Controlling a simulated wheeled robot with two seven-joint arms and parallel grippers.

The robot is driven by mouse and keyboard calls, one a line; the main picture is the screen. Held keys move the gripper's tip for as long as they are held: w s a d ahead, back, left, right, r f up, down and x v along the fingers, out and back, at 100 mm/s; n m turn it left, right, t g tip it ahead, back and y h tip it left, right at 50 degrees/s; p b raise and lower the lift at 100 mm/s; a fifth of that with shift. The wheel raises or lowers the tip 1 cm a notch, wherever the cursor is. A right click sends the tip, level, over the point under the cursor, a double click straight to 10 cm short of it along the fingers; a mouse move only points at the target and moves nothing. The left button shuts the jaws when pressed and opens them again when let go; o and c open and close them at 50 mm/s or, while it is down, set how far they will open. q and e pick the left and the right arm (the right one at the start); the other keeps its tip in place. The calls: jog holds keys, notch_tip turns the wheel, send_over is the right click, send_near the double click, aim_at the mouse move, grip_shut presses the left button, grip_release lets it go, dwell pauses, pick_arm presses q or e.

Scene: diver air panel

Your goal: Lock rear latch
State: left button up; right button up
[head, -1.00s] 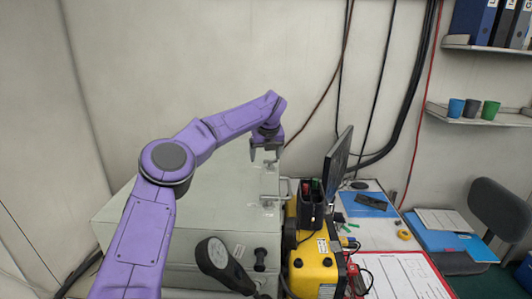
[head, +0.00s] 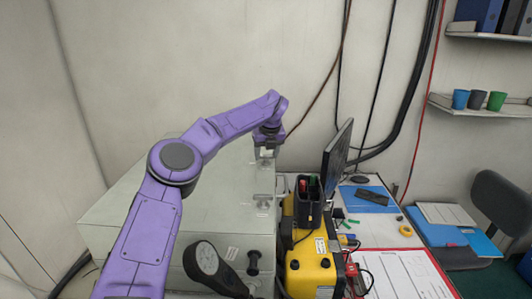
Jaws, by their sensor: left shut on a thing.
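A large grey-green panel case (head: 150,195) stands at the left against the wall. The rear latch (head: 265,162) is small and pale, at the far right edge of the case top. My left gripper (head: 266,155) points down at it and is shut on it; the fingers hide part of the latch. A second latch (head: 263,200) sits nearer on the same edge, apart from the gripper. My right gripper is not in view.
A dark round-headed gauge (head: 207,259) and a black knob (head: 253,262) are at the case's near side. A yellow case (head: 308,270), a black bin (head: 307,202) and a monitor (head: 337,160) stand close to the right.

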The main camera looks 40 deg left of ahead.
pick_arm(q)
jog(key=shift+d+r+m, duration=0.1)
jog(key=shift+d+m, duration=0.05)
jog(key=shift+m, duration=0.25)
jog(key=shift+s+r+m+t+h, duration=0.1)
jog(key=shift+m+t+h, duration=0.2)
jog(key=shift+m, duration=0.3)
jog(key=shift+r+m, duration=0.15)
jog(key=shift+m, duration=0.45)
jog(key=o, duration=1.1)
jog(key=shift+s, duration=0.1)
jog(key=shift+c, duration=0.2)
jog(key=shift+s+d+r, duration=0.1)
jog(key=shift+s+d, duration=0.05)
